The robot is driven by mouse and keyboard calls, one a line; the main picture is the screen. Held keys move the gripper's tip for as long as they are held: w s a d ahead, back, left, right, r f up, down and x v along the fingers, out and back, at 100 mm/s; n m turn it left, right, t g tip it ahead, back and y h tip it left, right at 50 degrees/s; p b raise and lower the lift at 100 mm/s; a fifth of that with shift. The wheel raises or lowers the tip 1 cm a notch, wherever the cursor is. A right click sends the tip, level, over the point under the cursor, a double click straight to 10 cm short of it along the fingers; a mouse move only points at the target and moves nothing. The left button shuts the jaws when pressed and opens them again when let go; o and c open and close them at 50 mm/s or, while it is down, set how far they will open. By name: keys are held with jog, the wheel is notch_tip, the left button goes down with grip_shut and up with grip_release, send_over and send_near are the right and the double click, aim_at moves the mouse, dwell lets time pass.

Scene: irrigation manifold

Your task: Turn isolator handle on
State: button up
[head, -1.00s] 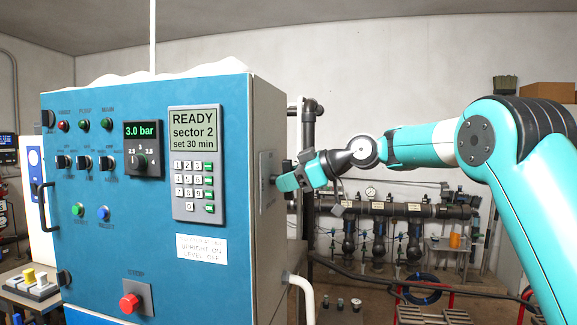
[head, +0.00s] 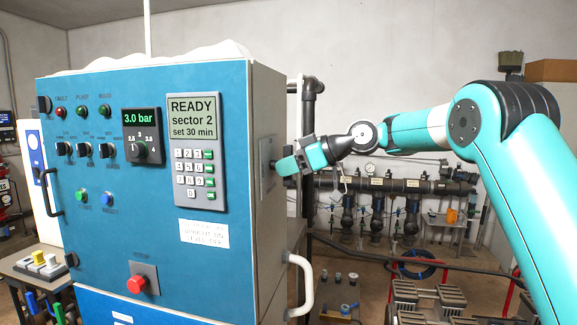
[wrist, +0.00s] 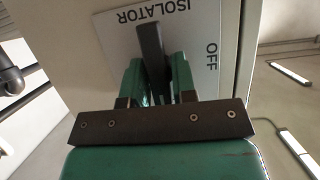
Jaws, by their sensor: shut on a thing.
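The isolator plate (head: 268,166) is on the right side wall of the blue-fronted cabinet. In the wrist view, the pale plate (wrist: 108,42) shows ISOLATOR upside down and OFF near its right edge. The dark isolator handle (wrist: 150,45) stands out from the plate, running nearly up and down that picture with a slight tilt. My gripper (wrist: 158,85) is shut on the handle, with a green finger on each side. In the head view, my gripper (head: 282,166) reaches the plate from the right and hides the handle. The ON mark is not visible.
The cabinet front (head: 150,220) has a display reading READY, sector 2, set 30 min, and a red stop button (head: 137,285). Dark manifold pipes (head: 400,186) run along the back wall.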

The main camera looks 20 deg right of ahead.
jog(key=o, duration=0.8)
jog(key=shift+f, duration=0.1)
jog(key=shift+c, duration=0.2)
jog(key=p+v, duration=0.6)
jog(key=v, duration=1.1)
jog(key=shift+r, duration=0.25)
jog(key=shift+s+d, duration=0.1)
jog(key=shift+d, duration=0.05)
